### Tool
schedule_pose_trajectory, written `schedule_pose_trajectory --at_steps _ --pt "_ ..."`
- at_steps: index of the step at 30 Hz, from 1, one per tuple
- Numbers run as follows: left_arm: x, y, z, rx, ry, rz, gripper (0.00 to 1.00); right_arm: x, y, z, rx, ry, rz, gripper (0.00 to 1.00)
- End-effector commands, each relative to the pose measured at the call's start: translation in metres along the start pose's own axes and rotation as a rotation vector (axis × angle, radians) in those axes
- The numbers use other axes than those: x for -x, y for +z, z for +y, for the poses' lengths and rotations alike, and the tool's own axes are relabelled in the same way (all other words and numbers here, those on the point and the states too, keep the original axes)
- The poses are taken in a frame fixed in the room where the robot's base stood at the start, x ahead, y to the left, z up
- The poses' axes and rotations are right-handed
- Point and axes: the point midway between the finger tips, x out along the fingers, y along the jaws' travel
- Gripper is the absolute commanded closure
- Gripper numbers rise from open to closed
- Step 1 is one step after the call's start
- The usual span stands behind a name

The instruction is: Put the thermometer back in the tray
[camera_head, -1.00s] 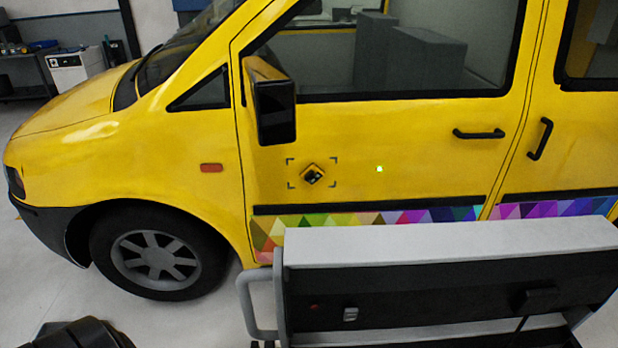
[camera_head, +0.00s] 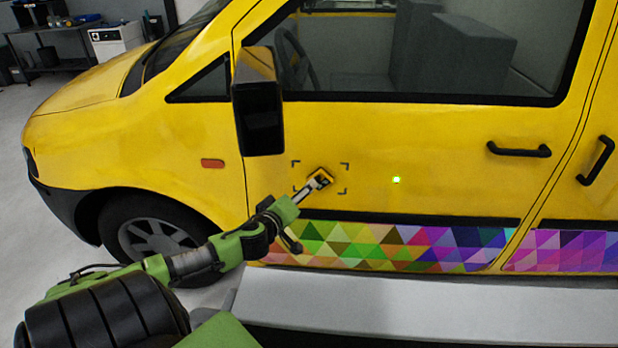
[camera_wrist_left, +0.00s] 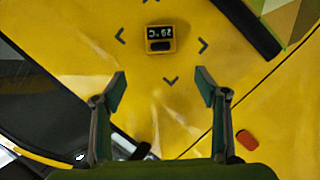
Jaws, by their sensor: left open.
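The thermometer (camera_head: 320,177) is a small yellow block on the van's door, inside black corner marks. In the left wrist view the thermometer (camera_wrist_left: 160,40) shows a dark display, ahead of the fingertips and between their lines. My left gripper (camera_wrist_left: 162,90) is open and empty, its two fingers spread, apart from the thermometer. In the head view my left arm (camera_head: 190,262) reaches in from the lower left and its tip partly overlaps the thermometer. My right gripper is not in view. I cannot make out the tray.
The yellow van (camera_head: 440,150) fills the view, with a black side mirror (camera_head: 258,105) above the arm and a coloured triangle strip (camera_head: 400,245) along its lower side. A light grey flat surface (camera_head: 430,305) lies in front. A bright green dot (camera_head: 396,180) shows on the door.

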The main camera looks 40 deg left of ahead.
Motion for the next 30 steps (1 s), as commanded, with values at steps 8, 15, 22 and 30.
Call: schedule_pose_trajectory --at_steps 8,15,22,30 --pt "-0.039 -0.002 0.000 -0.002 -0.001 0.003 0.33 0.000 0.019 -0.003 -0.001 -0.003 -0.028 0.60" --pt "-0.075 -0.002 -0.001 -0.002 -0.002 0.004 0.33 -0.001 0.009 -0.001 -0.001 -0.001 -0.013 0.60" --pt "-0.107 -0.002 -0.001 -0.002 -0.002 0.003 0.33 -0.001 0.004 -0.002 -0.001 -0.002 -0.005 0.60" --pt "-0.129 0.000 -0.002 -0.003 -0.003 0.000 0.33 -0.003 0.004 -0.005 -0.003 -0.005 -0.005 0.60"
